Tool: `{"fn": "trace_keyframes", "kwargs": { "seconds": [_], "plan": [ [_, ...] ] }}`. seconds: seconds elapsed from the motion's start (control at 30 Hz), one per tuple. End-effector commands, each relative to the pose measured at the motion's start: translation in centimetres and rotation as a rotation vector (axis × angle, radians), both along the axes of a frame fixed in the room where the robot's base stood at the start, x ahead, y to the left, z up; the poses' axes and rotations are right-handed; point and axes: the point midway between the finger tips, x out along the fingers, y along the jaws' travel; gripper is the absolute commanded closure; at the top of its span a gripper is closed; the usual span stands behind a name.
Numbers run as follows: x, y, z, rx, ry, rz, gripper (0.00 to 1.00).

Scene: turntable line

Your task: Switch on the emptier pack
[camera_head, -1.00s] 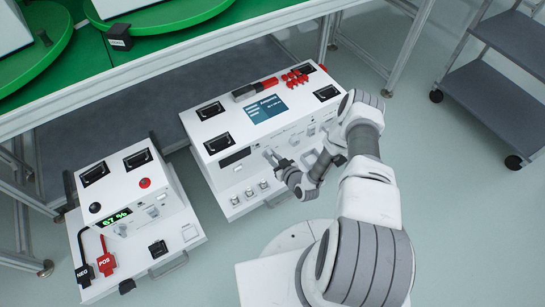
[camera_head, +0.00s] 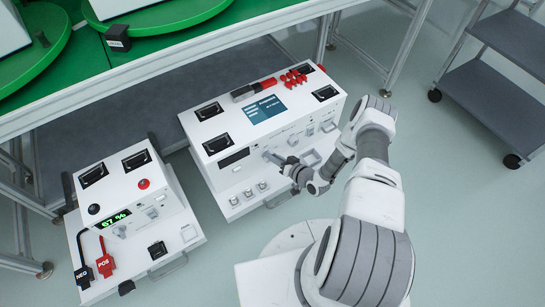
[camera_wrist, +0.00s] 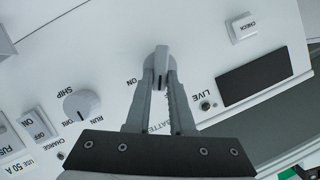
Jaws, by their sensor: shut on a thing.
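The larger white pack (camera_head: 210,175) stands right of the smaller white pack (camera_head: 176,205). The smaller pack's green display (camera_head: 114,218) reads 67 %. The larger pack's display window (camera_head: 234,158) is dark, also in the wrist view (camera_wrist: 265,75). My gripper (camera_head: 268,156) is at the larger pack's front panel. In the wrist view its fingers (camera_wrist: 160,82) are shut on a grey rotary knob (camera_wrist: 161,58). An ON label is beside the knob, and a partly hidden label starting "BATTE" lies between the fingers.
In the wrist view, a SHIP/RUN knob (camera_wrist: 82,104), a CHECK button (camera_wrist: 243,27) and an ON/OFF switch (camera_wrist: 38,124) surround the gripped knob. Red and black leads (camera_head: 104,262) hang at the smaller pack. A green-topped bench (camera_head: 150,45) is behind; a grey cart (camera_head: 490,95) stands right.

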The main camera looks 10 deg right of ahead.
Motion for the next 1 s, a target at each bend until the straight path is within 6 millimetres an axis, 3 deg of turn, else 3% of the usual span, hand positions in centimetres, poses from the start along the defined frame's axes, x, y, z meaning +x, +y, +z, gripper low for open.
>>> {"fn": "trace_keyframes", "kwargs": {
  "seconds": [1.0],
  "plan": [
    [0.4, -0.8, -1.3, 0.865, 0.279, 0.0, 1.0]
  ]
}}
